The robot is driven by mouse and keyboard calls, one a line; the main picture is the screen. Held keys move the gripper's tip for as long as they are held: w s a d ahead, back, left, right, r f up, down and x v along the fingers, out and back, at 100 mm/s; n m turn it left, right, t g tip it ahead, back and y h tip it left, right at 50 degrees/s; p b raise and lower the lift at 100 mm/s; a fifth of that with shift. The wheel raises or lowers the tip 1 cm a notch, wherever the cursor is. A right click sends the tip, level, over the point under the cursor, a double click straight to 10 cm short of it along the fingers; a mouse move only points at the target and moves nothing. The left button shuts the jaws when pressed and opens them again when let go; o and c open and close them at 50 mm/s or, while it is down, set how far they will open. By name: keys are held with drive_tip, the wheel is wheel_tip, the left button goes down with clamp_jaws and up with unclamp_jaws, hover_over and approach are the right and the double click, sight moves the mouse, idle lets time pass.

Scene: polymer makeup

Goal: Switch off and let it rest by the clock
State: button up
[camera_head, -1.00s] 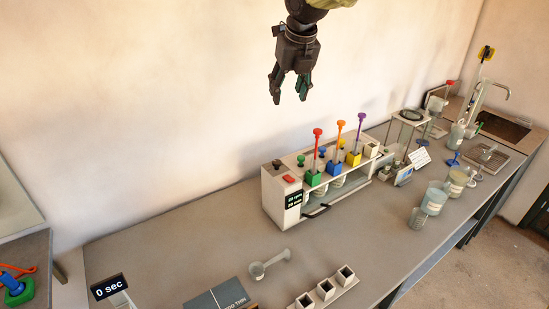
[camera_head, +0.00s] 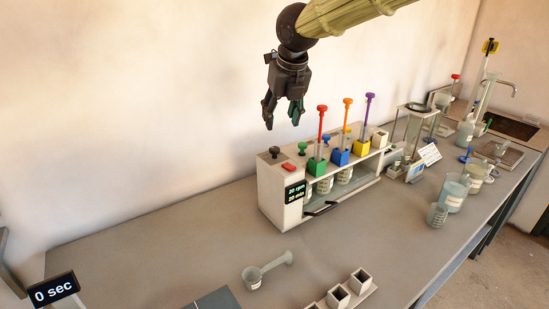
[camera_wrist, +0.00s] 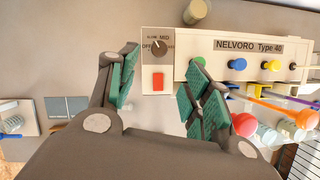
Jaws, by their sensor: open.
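A white bench machine (camera_head: 275,205) marked NELVORO Type 40 stands on the bench. On its left end are a dark knob (camera_head: 275,152) and a red switch (camera_head: 289,167). In the wrist view, the knob (camera_wrist: 159,49) has OFF, SLOW and MID marks, and the red switch (camera_wrist: 158,81) is below it; the knob's exact setting is too small to tell. The machine's display (camera_head: 295,193) reads 20 rpm, 20 min. A timer display (camera_head: 53,290) reading 0 sec is at the lower left. My gripper (camera_head: 282,118) is open and empty, above the knob, not touching it.
Red, orange and purple upright rods (camera_head: 322,125) rise from the machine close right of my gripper. A small scoop-like vessel (camera_head: 254,277) lies in front. Beakers (camera_head: 454,192) stand farther right. The bench left of the machine is clear.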

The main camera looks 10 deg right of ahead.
sight(275, 148)
drive_tip(key=shift+x, duration=5.7)
drive_tip(key=shift+s, duration=0.15)
drive_tip(key=c, duration=1.1)
